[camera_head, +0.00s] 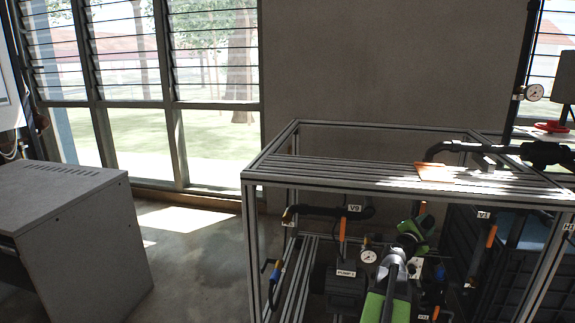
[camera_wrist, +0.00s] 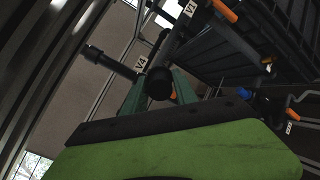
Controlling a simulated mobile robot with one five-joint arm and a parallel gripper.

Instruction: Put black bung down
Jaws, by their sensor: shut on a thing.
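In the wrist view, the black bung (camera_wrist: 159,83) shows as a dark round end between the two green fingers of my gripper (camera_wrist: 160,90), which is shut on it. Black pipework with tags V4 and V1 lies behind it. In the head view my green and black gripper (camera_head: 411,241) is low inside the metal frame rig, below its slatted top. I cannot make out the bung clearly in the head view.
The aluminium frame rig (camera_head: 248,215) has posts and rails around my arm. Inside are a pump (camera_head: 345,285), a gauge (camera_head: 369,257) and orange-handled valves. An orange-brown plate (camera_head: 434,172) lies on its slatted top. A grey cabinet (camera_head: 75,220) stands left, with clear floor between.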

